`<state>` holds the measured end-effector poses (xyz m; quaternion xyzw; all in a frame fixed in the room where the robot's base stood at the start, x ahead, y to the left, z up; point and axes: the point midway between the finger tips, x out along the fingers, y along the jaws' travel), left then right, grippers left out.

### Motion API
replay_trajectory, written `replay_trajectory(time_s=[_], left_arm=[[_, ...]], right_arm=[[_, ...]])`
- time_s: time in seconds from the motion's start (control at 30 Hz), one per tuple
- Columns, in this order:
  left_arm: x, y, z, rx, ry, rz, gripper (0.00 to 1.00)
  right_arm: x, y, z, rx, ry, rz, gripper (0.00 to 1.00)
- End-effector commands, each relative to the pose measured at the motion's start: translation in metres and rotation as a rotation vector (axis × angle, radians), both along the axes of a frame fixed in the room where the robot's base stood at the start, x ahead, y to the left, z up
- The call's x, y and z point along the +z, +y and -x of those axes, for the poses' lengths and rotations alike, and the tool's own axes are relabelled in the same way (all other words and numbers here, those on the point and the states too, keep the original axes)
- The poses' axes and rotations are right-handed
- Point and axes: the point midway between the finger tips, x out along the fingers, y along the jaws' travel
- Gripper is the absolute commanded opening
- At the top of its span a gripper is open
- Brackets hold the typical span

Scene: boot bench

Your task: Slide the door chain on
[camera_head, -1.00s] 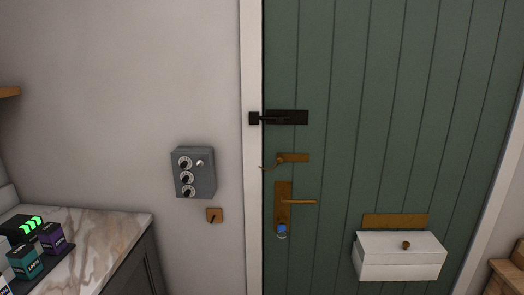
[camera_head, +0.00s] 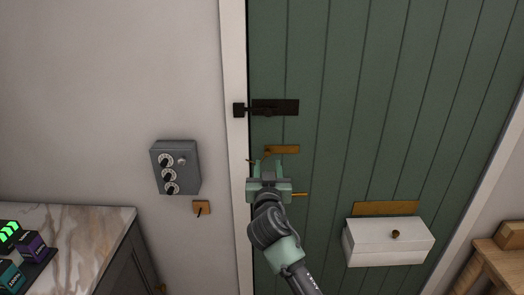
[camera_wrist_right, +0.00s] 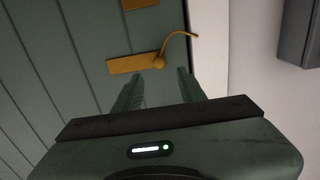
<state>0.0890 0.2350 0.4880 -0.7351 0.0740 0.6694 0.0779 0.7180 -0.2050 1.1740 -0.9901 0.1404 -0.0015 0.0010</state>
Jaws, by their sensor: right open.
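The door chain's brass track plate (camera_head: 283,149) is fixed on the green door, below the dark bolt. In the right wrist view the brass plate (camera_wrist_right: 132,64) has a round knob (camera_wrist_right: 158,60) at one end, and a thin curved brass chain (camera_wrist_right: 187,35) runs from there toward the white door frame. My right gripper (camera_head: 267,164) is open and empty, just below the plate in the head view. Its two fingers (camera_wrist_right: 160,84) point toward the knob in the wrist view, with no contact visible. The gripper partly hides the chain and the door handle (camera_head: 300,194). My left gripper is not in view.
A dark sliding bolt (camera_head: 270,107) sits above the chain. A grey dial box (camera_head: 177,167) and a small brass switch (camera_head: 201,207) are on the wall to the left. A white letter box (camera_head: 385,243) is on the door at lower right. A marble counter (camera_head: 90,235) stands at left.

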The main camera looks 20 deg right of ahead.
Motion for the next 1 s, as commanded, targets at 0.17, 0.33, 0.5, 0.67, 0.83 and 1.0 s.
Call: replay_trajectory(time_s=[0.17, 0.33, 0.5, 0.67, 0.83, 1.0], left_arm=[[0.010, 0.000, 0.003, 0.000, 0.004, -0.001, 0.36], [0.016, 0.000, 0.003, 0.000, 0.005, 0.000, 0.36], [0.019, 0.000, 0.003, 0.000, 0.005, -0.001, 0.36], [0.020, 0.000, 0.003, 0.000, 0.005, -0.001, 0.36], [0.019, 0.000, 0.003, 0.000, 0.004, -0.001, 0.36], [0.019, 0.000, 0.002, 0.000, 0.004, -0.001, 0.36]], right_arm=[[0.002, -0.007, -0.025, 0.000, 0.004, 0.003, 0.40], [0.001, -0.014, -0.048, 0.001, 0.003, 0.004, 0.40], [0.000, -0.018, -0.063, 0.001, 0.003, 0.003, 0.40], [-0.002, -0.019, -0.068, 0.002, 0.004, 0.002, 0.40], [-0.002, -0.020, -0.068, 0.002, 0.003, 0.001, 0.40], [-0.002, -0.020, -0.068, 0.002, 0.003, 0.001, 0.15]])
